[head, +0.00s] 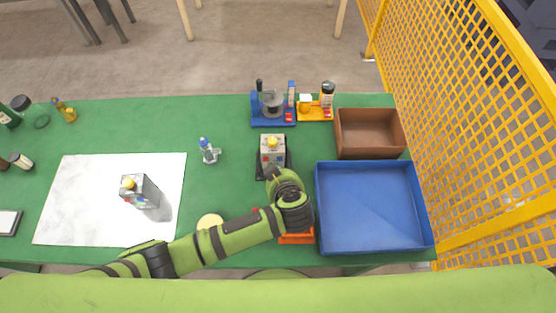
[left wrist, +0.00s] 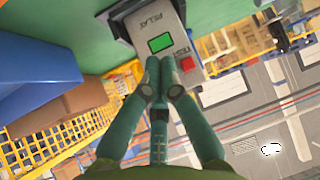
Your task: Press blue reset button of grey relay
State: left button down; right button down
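A grey relay (head: 272,148) stands upright in a dark holder on the green table, right of centre in the head view. In the left wrist view the grey relay (left wrist: 150,28) shows RELAY lettering, a green screen (left wrist: 160,43) and a red button (left wrist: 187,64) beside other lettering. I cannot make out a blue button on it. My left gripper (left wrist: 163,65) is shut and empty, its fingertips close to the relay face beside the red button; I cannot tell whether they touch. In the head view my arm hides the fingertips. My right gripper is not in view.
A second grey box (head: 140,191) stands on a white sheet (head: 75,190) at the left. A blue tray (head: 374,246) and a brown box (head: 370,151) lie right of the relay. A blue fixture (head: 261,119) stands behind it. A yellow mesh fence (head: 470,130) runs along the right.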

pick_arm(q)
jog(key=shift+s+a+p, duration=0.2)
jog(key=shift+s+p, duration=0.75)
jog(key=shift+s, duration=0.55)
jog(key=shift+s+a+p, duration=0.15)
jog(key=shift+s+p, duration=0.8)
jog(key=shift+s, duration=0.5)
